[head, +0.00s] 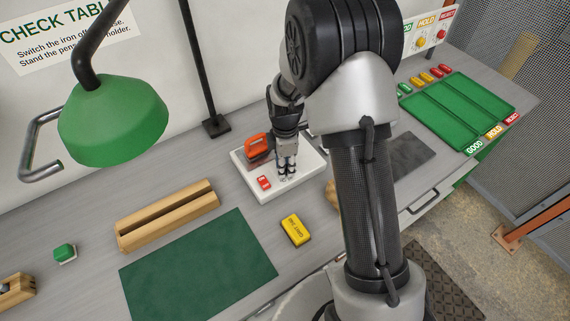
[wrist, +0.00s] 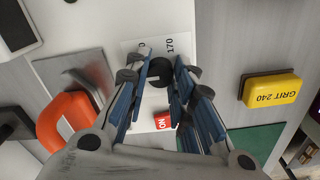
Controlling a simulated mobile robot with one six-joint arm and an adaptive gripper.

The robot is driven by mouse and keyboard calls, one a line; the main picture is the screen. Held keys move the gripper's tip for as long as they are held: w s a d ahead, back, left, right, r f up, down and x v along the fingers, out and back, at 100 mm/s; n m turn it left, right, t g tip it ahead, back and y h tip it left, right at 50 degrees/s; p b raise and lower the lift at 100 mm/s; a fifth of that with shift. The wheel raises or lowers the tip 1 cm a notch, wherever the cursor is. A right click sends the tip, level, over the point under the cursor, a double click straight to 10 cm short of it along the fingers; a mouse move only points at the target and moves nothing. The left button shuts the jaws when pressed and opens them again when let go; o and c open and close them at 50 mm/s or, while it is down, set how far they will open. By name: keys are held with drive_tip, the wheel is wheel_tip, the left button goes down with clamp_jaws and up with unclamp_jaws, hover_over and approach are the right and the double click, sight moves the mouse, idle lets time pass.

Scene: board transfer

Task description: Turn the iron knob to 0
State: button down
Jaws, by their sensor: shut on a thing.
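The black iron knob (wrist: 158,72) sits on a white dial plate (wrist: 180,42) in the wrist view. A pale pointer mark shows on its left side, and "170" is printed beyond it; another label is partly hidden by a finger. My gripper (wrist: 161,78) is shut on the knob, one blue-padded finger on each side. In the head view my gripper (head: 287,175) points down at the white iron station (head: 294,189), hiding the knob. The orange-handled iron (head: 257,147) rests at the station's back left. A red switch (head: 264,182) marked ON in the wrist view is near the front.
A yellow GRIT 240 block (head: 295,230), a green mat (head: 200,270) and a wooden holder (head: 167,215) lie in front and left. A green lamp (head: 113,120) overhangs the left. Green trays (head: 460,112) stand at the far right.

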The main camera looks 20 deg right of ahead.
drive_tip(key=c, duration=1.3)
unclamp_jaws()
drive_tip(key=shift+c, duration=0.2)
wheel_tip(320, 180, up, 12)
